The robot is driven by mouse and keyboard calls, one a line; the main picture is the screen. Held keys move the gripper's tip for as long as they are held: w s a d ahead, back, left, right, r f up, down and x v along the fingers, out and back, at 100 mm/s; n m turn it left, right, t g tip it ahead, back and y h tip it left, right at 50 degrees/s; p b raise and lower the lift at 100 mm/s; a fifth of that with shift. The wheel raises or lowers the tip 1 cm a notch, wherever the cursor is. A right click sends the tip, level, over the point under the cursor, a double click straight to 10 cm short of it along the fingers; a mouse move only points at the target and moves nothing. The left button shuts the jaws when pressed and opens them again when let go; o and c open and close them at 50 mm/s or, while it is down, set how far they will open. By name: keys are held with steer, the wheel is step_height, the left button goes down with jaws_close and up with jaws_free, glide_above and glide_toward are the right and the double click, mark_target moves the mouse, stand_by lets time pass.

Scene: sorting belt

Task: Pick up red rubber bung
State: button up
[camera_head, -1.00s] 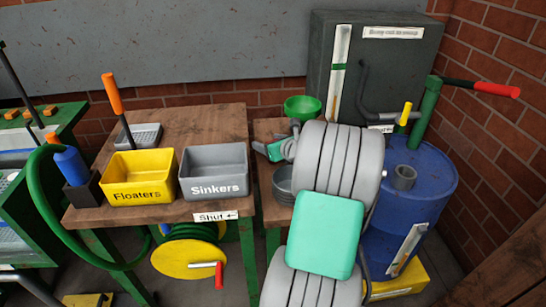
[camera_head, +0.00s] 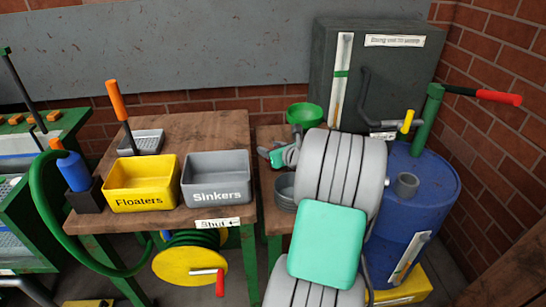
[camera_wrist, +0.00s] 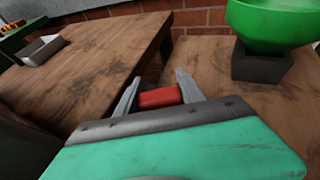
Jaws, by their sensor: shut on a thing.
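The red rubber bung (camera_wrist: 160,97) shows in the wrist view between the two grey fingers of my gripper (camera_wrist: 158,92). The gripper is shut on it, with a finger at each side. Behind the bung lie the wooden table top and the gap between two tables. In the head view my gripper (camera_head: 283,157) is beside the green funnel, partly behind my own arm.
The green funnel (camera_wrist: 272,22) on its dark block stands close on the right. A yellow Floaters bin (camera_head: 140,183) and grey Sinkers bin (camera_head: 216,178) stand on the left table. A grey bowl (camera_head: 286,192) sits near my arm. A blue drum (camera_head: 425,178) stands at right.

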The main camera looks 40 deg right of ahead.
step_height(320, 180, up, 18)
steer(key=p, duration=0.3)
steer(key=shift+p, duration=0.3)
